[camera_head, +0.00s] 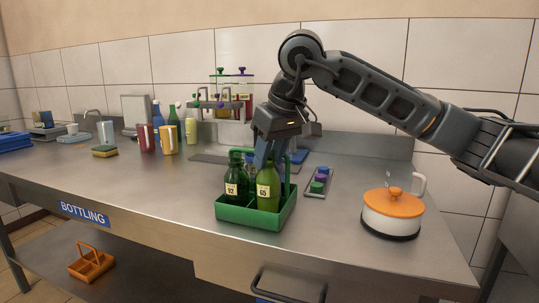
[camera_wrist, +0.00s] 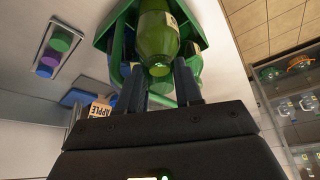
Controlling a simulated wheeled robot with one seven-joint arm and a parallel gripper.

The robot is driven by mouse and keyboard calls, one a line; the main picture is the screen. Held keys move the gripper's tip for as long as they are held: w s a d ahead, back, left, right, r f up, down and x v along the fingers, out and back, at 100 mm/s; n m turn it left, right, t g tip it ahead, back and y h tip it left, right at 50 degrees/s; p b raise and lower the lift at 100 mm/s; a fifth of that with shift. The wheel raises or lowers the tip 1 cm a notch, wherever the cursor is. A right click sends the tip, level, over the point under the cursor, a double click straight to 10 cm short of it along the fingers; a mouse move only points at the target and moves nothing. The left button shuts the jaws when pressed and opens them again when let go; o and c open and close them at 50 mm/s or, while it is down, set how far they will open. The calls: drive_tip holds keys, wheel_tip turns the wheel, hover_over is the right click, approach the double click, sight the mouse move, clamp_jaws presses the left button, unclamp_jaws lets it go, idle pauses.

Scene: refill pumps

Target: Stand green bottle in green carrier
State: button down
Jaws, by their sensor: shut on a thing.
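The green carrier (camera_head: 250,218) stands on the steel counter near its front edge. A lighter green bottle (camera_head: 268,190) labelled 65 is upright in its front right part; its base is hidden behind the carrier wall, so I cannot tell whether it touches the floor. My gripper (camera_head: 268,158) comes from above and is shut on this bottle's top. In the wrist view the green bottle (camera_wrist: 156,38) lies between my fingers (camera_wrist: 161,80), with the carrier (camera_wrist: 107,28) around it. A darker green bottle (camera_head: 236,185) labelled 92 stands to its left in the carrier.
A tray of coloured caps (camera_head: 319,182) lies right of the carrier. An orange-lidded pot (camera_head: 391,212) stands further right. Cups (camera_head: 167,140), bottles (camera_head: 173,120) and a pump dispenser rack (camera_head: 231,95) stand behind, to the left. An orange carrier (camera_head: 91,263) is on the lower shelf.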

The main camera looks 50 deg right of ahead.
drive_tip(key=shift+f+b, duration=0.4)
drive_tip(key=shift+b, duration=0.1)
drive_tip(key=c, duration=0.7)
unclamp_jaws()
wheel_tip(320, 180, up, 9)
drive_tip(key=p, duration=0.3)
idle(0.6)
